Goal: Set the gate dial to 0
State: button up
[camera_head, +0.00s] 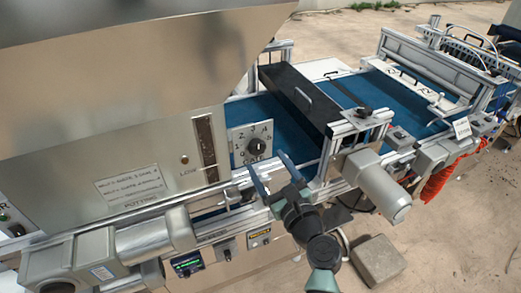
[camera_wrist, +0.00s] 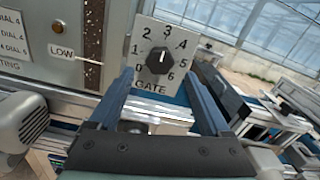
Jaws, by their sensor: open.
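The gate dial (camera_wrist: 159,63) is a dark round knob on a pale square plate (camera_wrist: 141,84) marked 0 to 6, with GATE printed below. Its white mark sits on the upper part of the knob and seems to point up, roughly toward 3. In the head view the dial (camera_head: 257,147) is on the machine's front, right of the LOW window. My gripper (camera_head: 269,161) is open and empty, its blue fingers pointing at the dial from in front and slightly below. In the wrist view the fingers stand either side of the knob, apparently short of it.
A steel hopper with a brown level window (camera_head: 206,147) stands left of the dial. A blue conveyor belt (camera_head: 395,100) runs off to the right. A motor (camera_head: 377,187) juts out at the right, and a rail (camera_head: 120,215) runs below the panel.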

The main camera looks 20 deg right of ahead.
aim_at(259, 151)
jog(key=shift+w+a, duration=0.1)
jog(key=shift+w, duration=2.25)
grip_shut()
